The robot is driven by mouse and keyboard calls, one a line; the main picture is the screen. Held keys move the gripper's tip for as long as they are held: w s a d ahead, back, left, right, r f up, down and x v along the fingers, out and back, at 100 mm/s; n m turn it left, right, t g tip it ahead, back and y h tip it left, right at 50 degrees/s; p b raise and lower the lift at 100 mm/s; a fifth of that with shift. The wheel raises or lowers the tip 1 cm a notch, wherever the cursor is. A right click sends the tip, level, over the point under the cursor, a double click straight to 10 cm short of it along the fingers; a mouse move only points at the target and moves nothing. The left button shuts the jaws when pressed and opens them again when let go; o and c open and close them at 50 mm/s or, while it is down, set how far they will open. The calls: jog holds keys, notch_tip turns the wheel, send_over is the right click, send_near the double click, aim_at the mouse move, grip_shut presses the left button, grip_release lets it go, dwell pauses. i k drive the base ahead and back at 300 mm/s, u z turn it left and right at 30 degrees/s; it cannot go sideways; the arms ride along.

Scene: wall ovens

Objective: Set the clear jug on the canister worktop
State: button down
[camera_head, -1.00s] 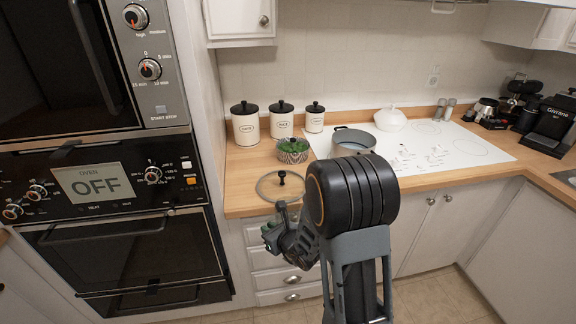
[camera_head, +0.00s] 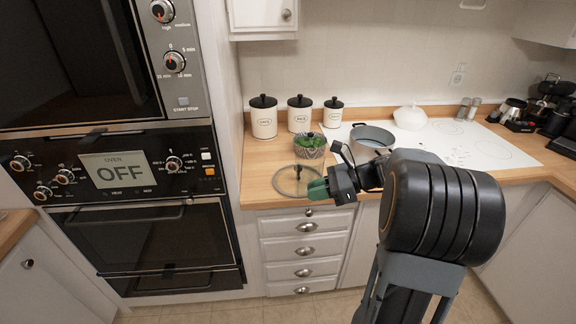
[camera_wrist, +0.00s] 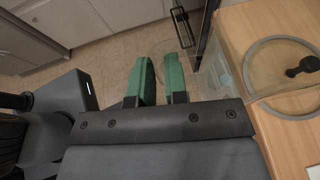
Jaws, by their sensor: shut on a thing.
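In the wrist view, the two green fingers of my gripper (camera_wrist: 157,68) are shut on the clear jug (camera_wrist: 222,76), seemingly at its handle side. The jug's see-through body shows faintly to the right of the fingers, by the worktop's edge. In the head view my gripper (camera_head: 318,188) is at the front edge of the wooden canister worktop (camera_head: 262,160). The jug is too transparent to make out clearly there. I cannot tell whether it touches the worktop.
A glass lid with a black knob (camera_head: 297,170) lies near the worktop's front edge. Behind it stand a patterned bowl of greens (camera_head: 311,150) and three white canisters (camera_head: 263,120). A grey pot (camera_head: 371,137) is right on the hob. Wall ovens (camera_head: 140,235) stand left.

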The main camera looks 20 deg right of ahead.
aim_at(257, 157)
jog(key=z, duration=0.05)
jog(key=i, duration=1)
jog(key=u, duration=0.05)
